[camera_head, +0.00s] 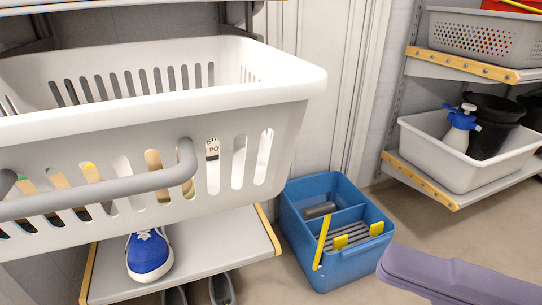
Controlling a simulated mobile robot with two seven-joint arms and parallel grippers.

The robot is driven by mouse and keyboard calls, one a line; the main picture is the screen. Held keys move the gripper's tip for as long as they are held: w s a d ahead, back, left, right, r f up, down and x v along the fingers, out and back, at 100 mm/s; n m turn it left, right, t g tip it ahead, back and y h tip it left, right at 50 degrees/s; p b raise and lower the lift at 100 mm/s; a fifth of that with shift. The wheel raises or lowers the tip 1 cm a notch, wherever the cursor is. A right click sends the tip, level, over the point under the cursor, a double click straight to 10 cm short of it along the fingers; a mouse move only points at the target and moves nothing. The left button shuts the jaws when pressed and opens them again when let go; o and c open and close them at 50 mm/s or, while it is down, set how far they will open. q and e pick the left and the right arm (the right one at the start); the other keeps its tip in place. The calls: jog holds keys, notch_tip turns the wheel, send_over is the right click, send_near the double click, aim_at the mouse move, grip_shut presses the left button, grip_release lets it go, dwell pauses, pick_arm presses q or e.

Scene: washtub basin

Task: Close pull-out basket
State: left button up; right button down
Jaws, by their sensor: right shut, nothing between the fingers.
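The white pull-out basket (285,130) fills the left and middle of the head view. It has slotted walls and juts out toward me, past the shelf below. A grey bar handle (110,188) runs along its front and bends back into the wall at its right end. My right gripper (392,264), a purple-grey shape, enters at the lower right. It is shut and empty, apart from the basket and handle, to their right. Items inside the basket show only through the slots. My left gripper is not in view.
A lower shelf (225,250) holds a blue shoe (149,255); dark shoes (221,288) lie below. A blue caddy (350,270) stands on the floor between basket and right gripper. At right, shelves carry a white tub (465,165) and a grey basket (470,38).

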jog(key=b, duration=0.2)
send_near(216, 163)
jog(key=a, duration=0.4)
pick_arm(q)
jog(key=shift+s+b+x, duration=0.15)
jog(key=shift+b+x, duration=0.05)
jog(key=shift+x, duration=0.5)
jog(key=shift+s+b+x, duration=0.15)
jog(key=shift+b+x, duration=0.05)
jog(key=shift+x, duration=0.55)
pick_arm(e)
jog(key=shift+w+a+r, duration=0.1)
jog(key=shift+w+a, duration=0.15)
jog(key=shift+w, duration=0.45)
jog(key=shift+w+a+r, duration=0.15)
jog(key=shift+w+a, duration=0.1)
jog(key=shift+w, duration=0.45)
